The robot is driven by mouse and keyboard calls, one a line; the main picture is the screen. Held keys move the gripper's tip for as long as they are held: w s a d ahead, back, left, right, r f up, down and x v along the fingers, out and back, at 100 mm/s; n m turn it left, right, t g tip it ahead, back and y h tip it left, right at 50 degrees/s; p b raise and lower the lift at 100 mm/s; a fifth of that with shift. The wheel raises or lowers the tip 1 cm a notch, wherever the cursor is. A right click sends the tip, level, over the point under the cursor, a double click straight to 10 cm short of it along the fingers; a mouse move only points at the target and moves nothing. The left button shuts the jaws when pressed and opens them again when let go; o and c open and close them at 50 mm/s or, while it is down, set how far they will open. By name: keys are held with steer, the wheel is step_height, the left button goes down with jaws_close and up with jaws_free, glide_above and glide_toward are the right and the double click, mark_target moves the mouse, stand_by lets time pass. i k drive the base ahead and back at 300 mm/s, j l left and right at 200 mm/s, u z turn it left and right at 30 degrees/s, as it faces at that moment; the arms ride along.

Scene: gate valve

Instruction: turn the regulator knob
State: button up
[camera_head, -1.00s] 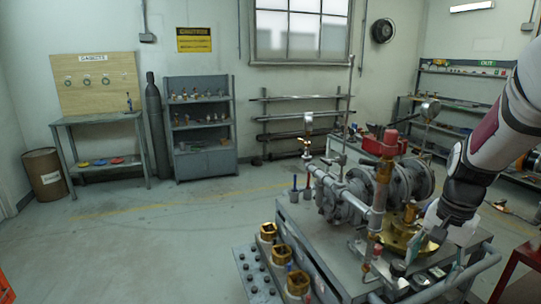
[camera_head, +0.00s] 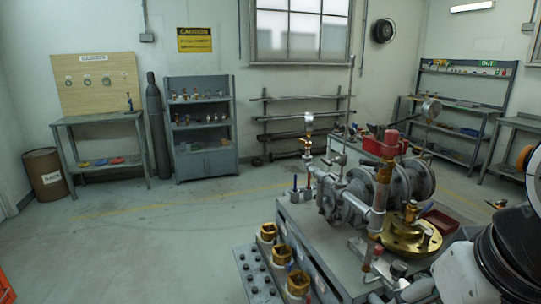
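The pipe and valve assembly (camera_head: 345,200) stands on a grey workbench cart (camera_head: 310,222) right of centre in the head view. It carries a red-topped part (camera_head: 389,143), a gauge on a brass fitting (camera_head: 308,122) and a second gauge (camera_head: 431,109). A round brass flange (camera_head: 405,238) lies on the cart top. I cannot tell which part is the regulator knob. My arm fills the lower right corner as a large white and black link. My gripper's fingers do not show clearly, being below or beyond the frame edge.
Several brass square fittings (camera_head: 282,253) sit along the cart's left side beside a studded plate (camera_head: 255,277). A red tray (camera_head: 440,221) lies behind the flange. Shelves (camera_head: 203,128), a bench (camera_head: 100,120) and a barrel (camera_head: 45,174) stand along the walls.

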mark_target(398, 269)
steer(key=z, duration=0.7)
steer(key=i+l+u, duration=0.15)
steer(key=l, duration=0.2)
steer(key=i+l+u, duration=0.2)
steer(key=l, duration=0.15)
steer(key=k, duration=0.65)
steer(key=l, duration=0.05)
